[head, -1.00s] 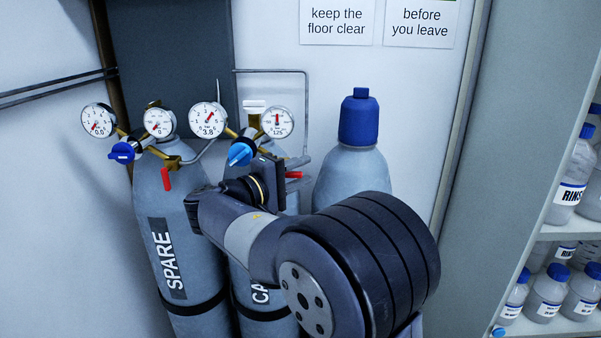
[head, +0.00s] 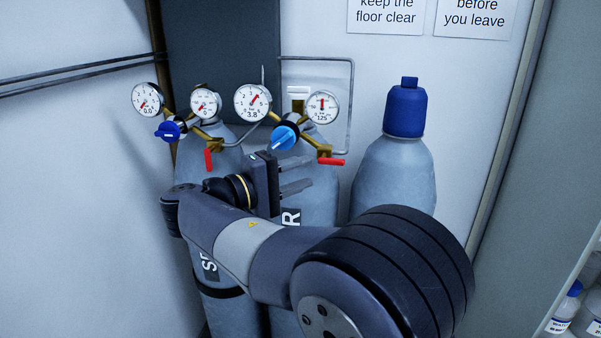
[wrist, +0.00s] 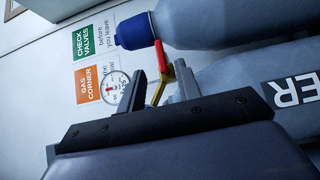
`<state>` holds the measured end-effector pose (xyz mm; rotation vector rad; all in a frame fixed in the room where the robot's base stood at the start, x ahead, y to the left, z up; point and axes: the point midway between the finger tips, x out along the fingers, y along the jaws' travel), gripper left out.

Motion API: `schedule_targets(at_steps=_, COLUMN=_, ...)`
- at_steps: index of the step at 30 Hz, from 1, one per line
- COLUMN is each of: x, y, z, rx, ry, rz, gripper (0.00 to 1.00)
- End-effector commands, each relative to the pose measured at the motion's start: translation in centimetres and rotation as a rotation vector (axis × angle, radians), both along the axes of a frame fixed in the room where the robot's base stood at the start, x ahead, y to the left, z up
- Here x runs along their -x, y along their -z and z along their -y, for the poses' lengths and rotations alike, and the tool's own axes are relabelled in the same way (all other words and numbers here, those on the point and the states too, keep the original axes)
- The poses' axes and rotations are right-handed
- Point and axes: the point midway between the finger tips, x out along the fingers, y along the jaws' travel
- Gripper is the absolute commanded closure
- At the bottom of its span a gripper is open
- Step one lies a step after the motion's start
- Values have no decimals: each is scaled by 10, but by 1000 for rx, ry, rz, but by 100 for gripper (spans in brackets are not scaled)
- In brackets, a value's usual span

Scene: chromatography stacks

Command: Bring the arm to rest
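My gripper (head: 306,177) shows its two grey fingers apart, pointing right, in front of the carrier cylinder's upper part in the head view. It looks empty and stands below the right regulator's red lever (head: 331,162), which points sideways. In the wrist view the fingers (wrist: 172,56) are apart, with the red lever (wrist: 160,57) and its yellow brass fitting (wrist: 158,92) seen beyond and between them. My arm is bent across the lower front of the cylinders and hides much of them.
The spare cylinder (head: 213,180) stands at left, its red lever (head: 208,158) pointing down. Gauges (head: 253,102) and blue knobs (head: 285,138) sit above my gripper. A blue-capped cylinder (head: 393,178) stands at right. Bottles (head: 564,308) fill a shelf at lower right.

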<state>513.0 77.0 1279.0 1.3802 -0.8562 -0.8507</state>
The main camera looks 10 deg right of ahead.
Motion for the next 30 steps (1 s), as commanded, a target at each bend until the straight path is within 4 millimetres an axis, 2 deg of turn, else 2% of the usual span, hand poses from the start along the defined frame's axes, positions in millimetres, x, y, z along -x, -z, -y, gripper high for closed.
schedule_targets(at_steps=5, x=-4, y=-1, z=8, rx=0, ry=2, rz=0, gripper=67)
schedule_targets(at_steps=8, x=-10, y=-2, z=21, rx=0, ry=4, rz=-1, gripper=67)
schedule_targets(at_steps=21, x=-49, y=-4, z=98, rx=0, ry=5, rz=0, gripper=67)
schedule_targets(at_steps=30, x=-49, y=3, z=97, rx=-172, ry=-1, rz=55, gripper=67)
